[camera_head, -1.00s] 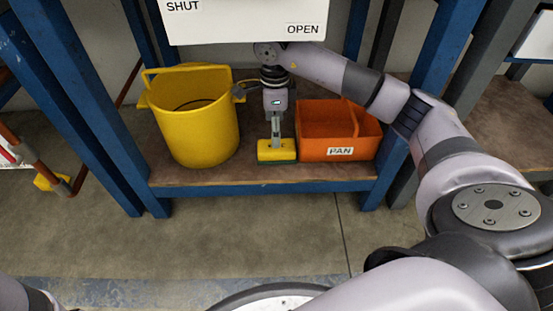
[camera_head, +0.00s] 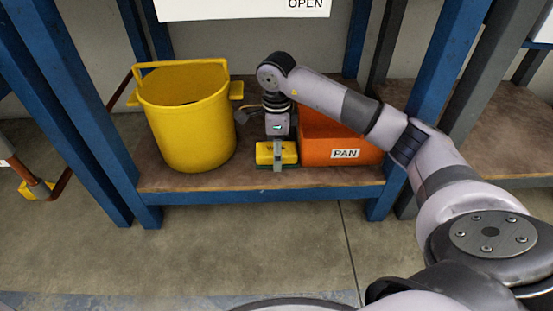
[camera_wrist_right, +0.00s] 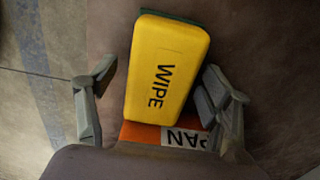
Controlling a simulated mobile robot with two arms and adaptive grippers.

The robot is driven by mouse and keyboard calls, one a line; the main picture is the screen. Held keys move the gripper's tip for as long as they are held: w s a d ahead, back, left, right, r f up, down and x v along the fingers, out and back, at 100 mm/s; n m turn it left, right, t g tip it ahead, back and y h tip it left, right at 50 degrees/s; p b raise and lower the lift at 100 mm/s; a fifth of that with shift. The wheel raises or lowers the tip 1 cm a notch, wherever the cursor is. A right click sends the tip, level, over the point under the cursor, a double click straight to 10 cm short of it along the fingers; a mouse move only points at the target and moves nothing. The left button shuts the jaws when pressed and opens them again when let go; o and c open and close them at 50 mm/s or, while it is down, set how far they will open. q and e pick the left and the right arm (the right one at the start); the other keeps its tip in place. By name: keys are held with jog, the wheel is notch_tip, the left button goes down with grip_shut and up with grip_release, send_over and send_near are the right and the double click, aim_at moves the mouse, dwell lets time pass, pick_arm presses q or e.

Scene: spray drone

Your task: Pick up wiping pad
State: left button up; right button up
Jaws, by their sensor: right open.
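The wiping pad (camera_head: 265,152) is a yellow block with a darker underside, sitting on the brown shelf board between the bucket and the pan. In the right wrist view the pad (camera_wrist_right: 163,72) shows the word WIPE. My right gripper (camera_head: 277,155) is low over the pad, one finger in front of it. In the right wrist view the open fingers of my right gripper (camera_wrist_right: 160,88) lie either side of the pad, with a gap on the left and the right finger close to its edge. My left gripper is not in view.
A yellow bucket (camera_head: 188,125) stands left of the pad. An orange pan (camera_head: 325,139) labelled PAN is close on the right. Blue posts (camera_head: 65,100) frame the shelf, and a white sign (camera_head: 240,8) hangs above. The floor in front is clear.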

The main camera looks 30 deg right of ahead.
jog(key=shift+c, duration=0.5)
jog(key=c, duration=1.2)
